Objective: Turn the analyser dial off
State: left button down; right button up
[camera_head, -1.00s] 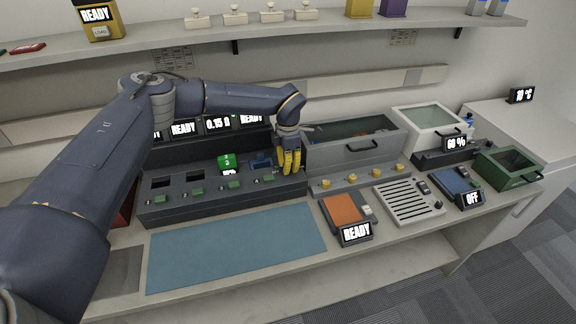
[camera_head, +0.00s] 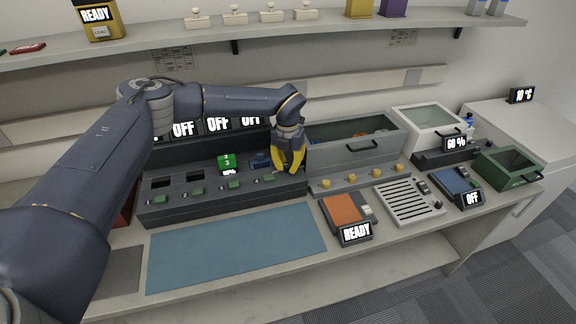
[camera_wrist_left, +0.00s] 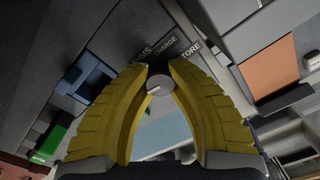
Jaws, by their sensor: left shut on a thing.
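The analyser (camera_head: 225,206) is a dark grey bench unit with a row of bays and green parts. Its displays (camera_head: 217,125) read OFF. The dial is a small round grey knob (camera_wrist_left: 159,86) with a pale mark, seen in the left wrist view beside labels that include CHARGE and STORE. My left gripper (camera_head: 290,172) reaches down to the unit's right end. Its yellow fingers (camera_wrist_left: 160,72) are closed around the dial. In the head view the fingers hide the dial. My right gripper is not in view.
A blue block (camera_head: 260,160) and a green block (camera_head: 227,162) sit in the unit just left of the fingers. A grey open bin (camera_head: 355,149) stands close on the right. A blue mat (camera_head: 235,250) lies clear in front.

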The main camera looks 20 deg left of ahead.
aim_at(287, 164)
pick_arm(q)
jog(key=shift+n, duration=1)
jog(key=c, duration=1.1)
grip_release()
jog(key=shift+o, duration=0.2)
jog(key=shift+r, duration=0.1)
notch_tip(287, 164, up, 12)
jog(key=shift+a, duration=0.1)
